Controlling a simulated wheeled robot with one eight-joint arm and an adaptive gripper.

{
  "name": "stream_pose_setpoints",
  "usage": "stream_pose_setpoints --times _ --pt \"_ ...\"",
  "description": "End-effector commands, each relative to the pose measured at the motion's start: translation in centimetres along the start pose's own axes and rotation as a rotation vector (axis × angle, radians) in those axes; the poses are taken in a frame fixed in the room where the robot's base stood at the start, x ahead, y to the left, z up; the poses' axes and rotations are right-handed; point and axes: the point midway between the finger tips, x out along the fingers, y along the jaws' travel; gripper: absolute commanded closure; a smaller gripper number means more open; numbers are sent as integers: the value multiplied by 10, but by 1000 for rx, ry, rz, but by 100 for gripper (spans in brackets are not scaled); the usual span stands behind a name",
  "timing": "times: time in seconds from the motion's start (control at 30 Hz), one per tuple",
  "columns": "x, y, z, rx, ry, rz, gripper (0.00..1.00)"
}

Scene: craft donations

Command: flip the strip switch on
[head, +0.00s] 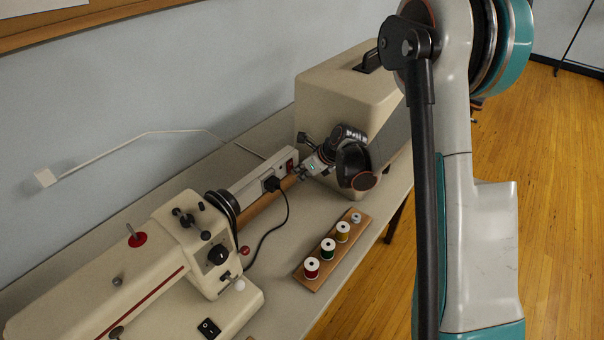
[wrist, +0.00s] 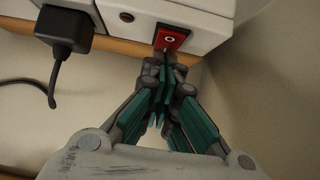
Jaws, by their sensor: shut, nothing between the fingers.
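The power strip (head: 262,173) is a long pale bar on a brown wooden piece along the back of the table; its near face also fills the top of the wrist view (wrist: 128,12). Its red rocker switch (wrist: 171,39) has a white ring mark and sits near the strip's right end; it also shows in the head view (head: 290,166). My gripper (wrist: 165,58) is shut and empty. Its fingertips are at the lower edge of the switch; I cannot tell whether they touch it. The tips hide the switch's lowest part. No lit lamp shows on the switch.
A black plug (wrist: 65,31) sits in the strip left of the switch, its cord hanging down. A cream case (head: 340,90) stands right behind my gripper. A sewing machine (head: 130,265) is at left. A wooden rack of thread spools (head: 318,275) lies in front.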

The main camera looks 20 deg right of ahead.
Motion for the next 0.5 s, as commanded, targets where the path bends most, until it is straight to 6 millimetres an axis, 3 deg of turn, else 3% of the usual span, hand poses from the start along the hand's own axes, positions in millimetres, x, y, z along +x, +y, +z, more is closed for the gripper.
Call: stream_pose_setpoints --times 0.03,0.5 --pt "7 0 1 -2 0 1 100" --pt "-2 0 6 0 0 0 100"
